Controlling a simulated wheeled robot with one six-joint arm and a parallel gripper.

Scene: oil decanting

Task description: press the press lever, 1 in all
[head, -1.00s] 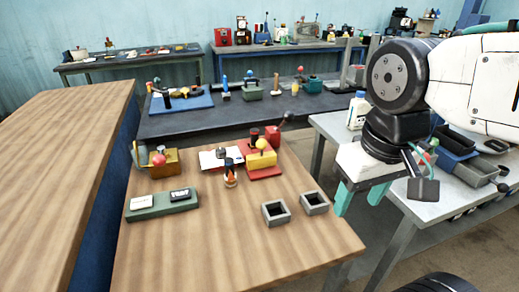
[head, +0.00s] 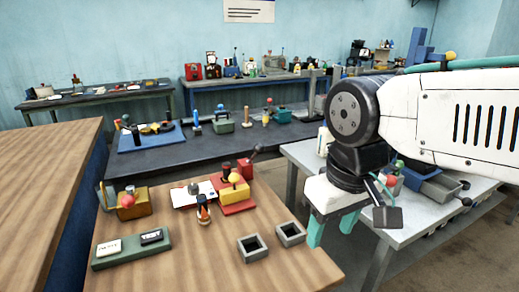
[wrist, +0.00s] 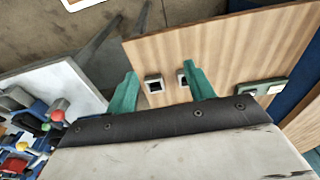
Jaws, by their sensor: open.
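My gripper (head: 332,228) is open and empty, its teal fingers pointing down beside the right edge of the near wooden table. In the wrist view my gripper (wrist: 160,74) has its fingers wide apart, with the table beyond them. A red unit (head: 245,171) with a dark-knobbed lever (head: 257,149) stands at the back of the table. A yellow box (head: 234,193) with a yellow ball on a red base stands in front of it. I cannot tell for certain which part is the press lever.
Two grey square sockets (head: 253,248) (head: 290,234) sit near the table's front right. A green block (head: 132,250) with two labelled plates lies at the left. A small dark bottle (head: 203,209) stands mid-table. A grey table (head: 400,213) with trays is at the right.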

